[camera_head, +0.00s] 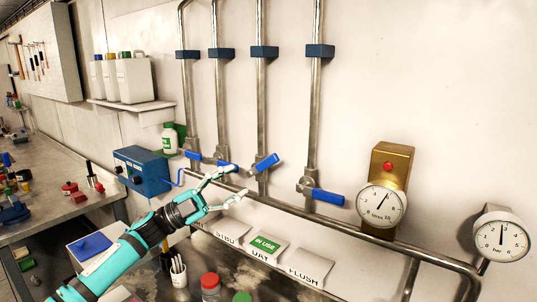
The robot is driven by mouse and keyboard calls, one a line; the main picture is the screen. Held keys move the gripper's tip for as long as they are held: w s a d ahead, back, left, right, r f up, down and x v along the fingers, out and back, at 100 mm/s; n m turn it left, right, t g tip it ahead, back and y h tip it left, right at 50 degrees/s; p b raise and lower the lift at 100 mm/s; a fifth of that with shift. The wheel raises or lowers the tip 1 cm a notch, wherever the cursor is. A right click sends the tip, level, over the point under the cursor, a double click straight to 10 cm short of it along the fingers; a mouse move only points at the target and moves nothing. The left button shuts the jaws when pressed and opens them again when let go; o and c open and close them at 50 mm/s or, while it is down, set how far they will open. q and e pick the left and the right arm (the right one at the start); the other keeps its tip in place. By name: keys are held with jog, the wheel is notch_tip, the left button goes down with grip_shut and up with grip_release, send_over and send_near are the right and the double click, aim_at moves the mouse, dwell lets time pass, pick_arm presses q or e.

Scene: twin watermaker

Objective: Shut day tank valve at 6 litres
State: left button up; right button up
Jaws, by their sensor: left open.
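Four vertical pipes carry valves with blue handles. The third pipe's valve handle (265,163), above the DAY label, slants up to the right. I take it as the day tank valve. The DAY label (262,256) bears a green IN USE tag (265,243). A round litres dial (381,206) sits on a brass box; its needle points up and right, too small to read exactly. My left gripper (238,183) is open and empty, in front of the pipes, below and left of the day handle and apart from it. My right gripper is not in view.
The other handles (327,197) lie nearly level. A second dial (501,237) is at far right. A blue box (142,170) is left of the pipes. A pen cup (179,273) and red-lidded jar (210,286) stand on the bench below.

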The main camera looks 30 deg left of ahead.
aim_at(264, 165)
pick_arm(q)
jog(key=p+x, duration=0.3)
jog(key=x, duration=0.5)
jog(key=shift+r, duration=0.25)
jog(key=shift+w+d+r+p, duration=0.1)
jog(key=shift+w+d+p, duration=0.35)
jog(key=shift+d, duration=0.1)
jog(key=shift+c, duration=0.4)
grip_shut()
